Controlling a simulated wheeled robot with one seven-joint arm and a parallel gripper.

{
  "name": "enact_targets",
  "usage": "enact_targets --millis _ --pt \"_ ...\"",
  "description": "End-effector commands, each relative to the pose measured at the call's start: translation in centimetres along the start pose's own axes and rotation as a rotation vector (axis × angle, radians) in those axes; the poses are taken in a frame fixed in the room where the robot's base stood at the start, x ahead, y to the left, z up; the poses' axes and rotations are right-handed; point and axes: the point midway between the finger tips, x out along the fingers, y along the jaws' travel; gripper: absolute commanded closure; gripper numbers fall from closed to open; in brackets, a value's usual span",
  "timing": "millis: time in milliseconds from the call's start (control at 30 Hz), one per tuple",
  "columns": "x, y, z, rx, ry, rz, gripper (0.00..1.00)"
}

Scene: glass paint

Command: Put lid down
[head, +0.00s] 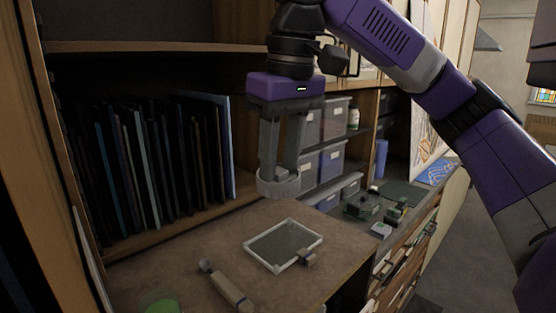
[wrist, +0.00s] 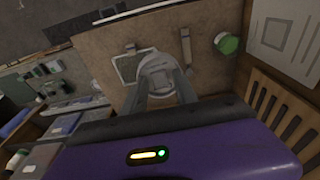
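My gripper (head: 278,180) is shut on a round pale grey lid (head: 279,188) and holds it in the air above the wooden worktop (head: 190,255). The lid shows between the fingertips in the wrist view (wrist: 157,68), flat side toward the worktop in the head view. Below and a little right of it, a framed glass pane (head: 284,245) lies flat on the worktop. A green round jar (head: 160,302) stands at the front left edge of the head view; in the wrist view it shows at upper right (wrist: 227,43).
A handled tool (head: 227,286) lies in front of the pane, and a small brown block (head: 308,257) sits at the pane's right corner. Dark glass sheets (head: 160,165) stand upright on the left. Blue-grey bins (head: 331,160) fill shelves behind.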

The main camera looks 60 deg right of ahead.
Motion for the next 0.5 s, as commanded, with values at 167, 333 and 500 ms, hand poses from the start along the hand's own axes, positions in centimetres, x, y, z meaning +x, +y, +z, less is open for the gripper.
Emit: enact_targets --millis 167,333,500 --pt "-0.57 0.01 0.00 0.001 0.000 0.000 0.33" --pt "-0.50 0.01 0.01 0.001 0.000 0.000 0.67" --pt "-0.50 0.01 0.00 0.001 0.000 0.000 1.00"
